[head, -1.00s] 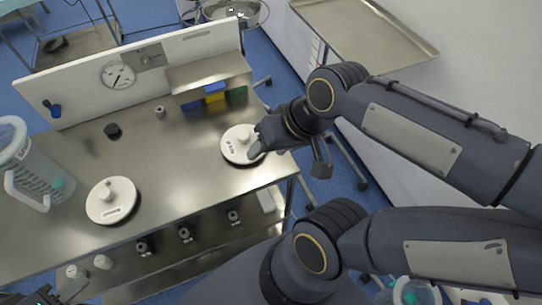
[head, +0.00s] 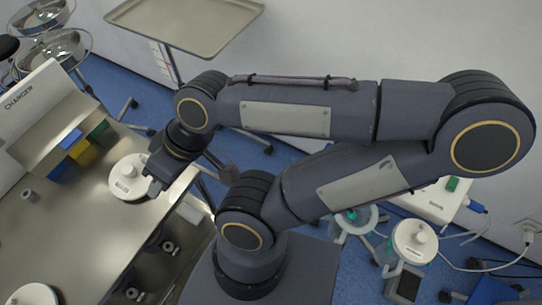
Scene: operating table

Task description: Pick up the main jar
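I cannot tell which is the main jar. A round white lid (head: 124,178) with a knob lies flat on the steel table. My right gripper (head: 154,184) is at the right edge of this lid, pointing down. Its fingers are mostly hidden by the wrist, so its opening does not show. My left gripper is out of view.
The steel table (head: 62,235) holds a second white lid (head: 32,296), a small grey cylinder (head: 30,196) and blue, yellow and green blocks (head: 82,151). A tray stand (head: 188,25) is behind. A white device (head: 440,203) and cables are at the right.

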